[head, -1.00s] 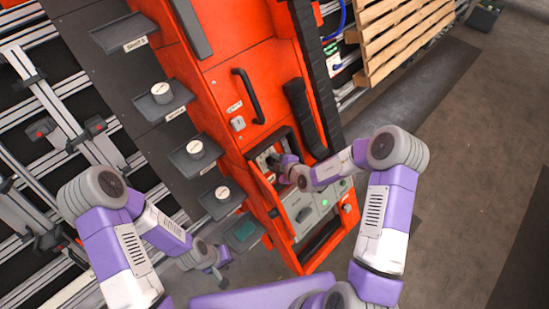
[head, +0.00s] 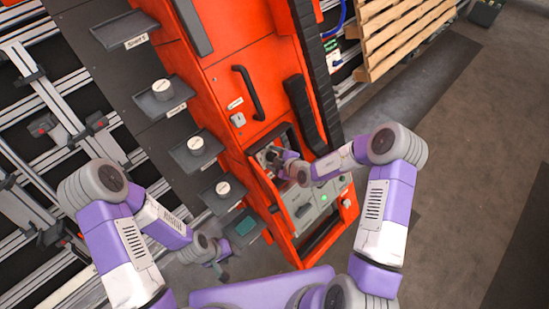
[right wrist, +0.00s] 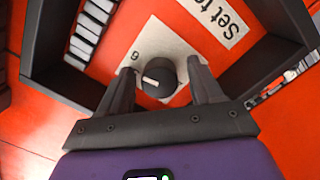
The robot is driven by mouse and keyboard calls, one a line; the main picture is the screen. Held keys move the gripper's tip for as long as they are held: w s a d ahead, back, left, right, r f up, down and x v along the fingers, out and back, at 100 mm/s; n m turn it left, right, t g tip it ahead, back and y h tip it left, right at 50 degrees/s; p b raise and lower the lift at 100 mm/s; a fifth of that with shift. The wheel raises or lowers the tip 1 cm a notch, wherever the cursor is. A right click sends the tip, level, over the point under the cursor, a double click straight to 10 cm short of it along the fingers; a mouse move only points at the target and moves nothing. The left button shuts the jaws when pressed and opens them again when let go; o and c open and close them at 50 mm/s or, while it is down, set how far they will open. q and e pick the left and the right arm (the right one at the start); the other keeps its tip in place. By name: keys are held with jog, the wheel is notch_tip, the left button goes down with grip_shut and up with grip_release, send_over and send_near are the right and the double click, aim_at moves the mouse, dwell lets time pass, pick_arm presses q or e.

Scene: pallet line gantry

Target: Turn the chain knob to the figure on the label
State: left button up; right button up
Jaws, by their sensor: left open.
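The chain knob (right wrist: 160,78) is a dark round knob with a pale pointer bar. It sits on a light dial plate (right wrist: 180,45) in a recess of the orange machine. A figure 6 shows on the plate. A white label (right wrist: 216,18) beside it reads "Set to", the rest cut off. My right gripper (right wrist: 160,70) is open, with one finger on each side of the knob and small gaps visible. In the head view my right gripper (head: 272,157) reaches into the recess and hides the knob. My left gripper (head: 222,268) is open and empty, low in front of the shelves.
The orange machine (head: 215,85) has a black handle (head: 248,92) above the recess and a panel with a green light (head: 323,198) below. Small shelves with round white-topped items (head: 196,143) stand to its left. Dark recess walls (right wrist: 70,85) surround my right gripper. Wooden pallets (head: 400,35) stand behind.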

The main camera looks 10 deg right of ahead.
jog(key=shift+r, duration=0.1)
jog(key=v, duration=0.7)
jog(key=shift+s, duration=0.25)
jog(key=shift+d, duration=0.1)
jog(key=x, duration=0.7)
jog(key=shift+w, duration=0.35)
jog(key=shift+n+b, duration=0.3)
jog(key=shift+b, duration=0.15)
